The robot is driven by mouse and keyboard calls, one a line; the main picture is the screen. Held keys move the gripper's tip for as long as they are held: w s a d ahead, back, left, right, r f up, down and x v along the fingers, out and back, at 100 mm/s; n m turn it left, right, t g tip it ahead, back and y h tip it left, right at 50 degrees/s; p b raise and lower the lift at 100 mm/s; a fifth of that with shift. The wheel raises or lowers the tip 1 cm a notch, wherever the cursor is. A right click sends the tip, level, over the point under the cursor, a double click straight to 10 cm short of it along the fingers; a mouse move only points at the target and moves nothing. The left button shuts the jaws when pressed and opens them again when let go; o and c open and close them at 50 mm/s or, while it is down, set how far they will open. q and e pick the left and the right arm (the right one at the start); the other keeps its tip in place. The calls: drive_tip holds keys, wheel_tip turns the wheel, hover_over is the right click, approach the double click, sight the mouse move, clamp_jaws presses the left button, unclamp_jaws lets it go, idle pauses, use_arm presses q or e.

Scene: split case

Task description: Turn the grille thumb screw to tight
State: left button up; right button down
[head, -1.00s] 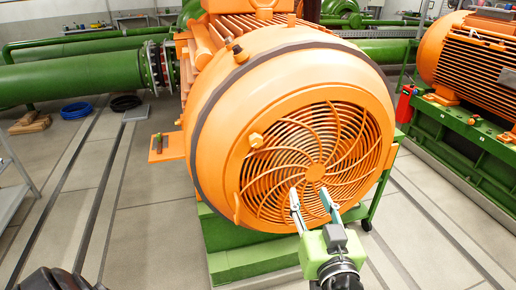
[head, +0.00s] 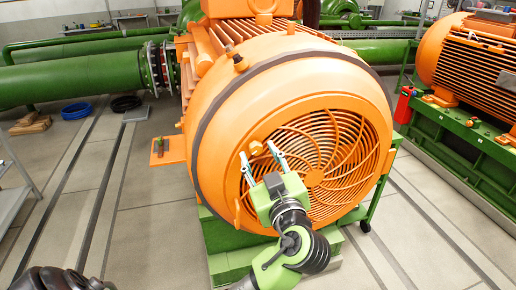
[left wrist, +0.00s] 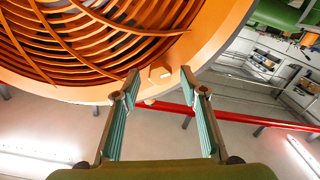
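The grille thumb screw (head: 256,147) is a small orange knob at the upper left of the round fan grille (head: 325,160) on the big orange motor. It also shows in the left wrist view (left wrist: 159,74), on the smooth rim beside the grille. My left gripper (head: 258,152) is open, its two pale fingers pointing at the screw. In the left wrist view the fingertips (left wrist: 157,85) stand on either side of the screw in the picture, with clear gaps to it. Whether the tips reach its depth I cannot tell. My right gripper is not in view.
The orange motor housing (head: 235,130) stands on a green base (head: 235,262). A second orange motor (head: 470,55) is at the right, and a green pipe (head: 75,80) runs at the left. A grey shelf (head: 12,190) is at the left edge. Open floor (head: 130,225) lies between.

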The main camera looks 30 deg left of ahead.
use_arm(q)
drive_tip(key=shift+x, duration=0.8)
drive_tip(key=c, duration=1.1)
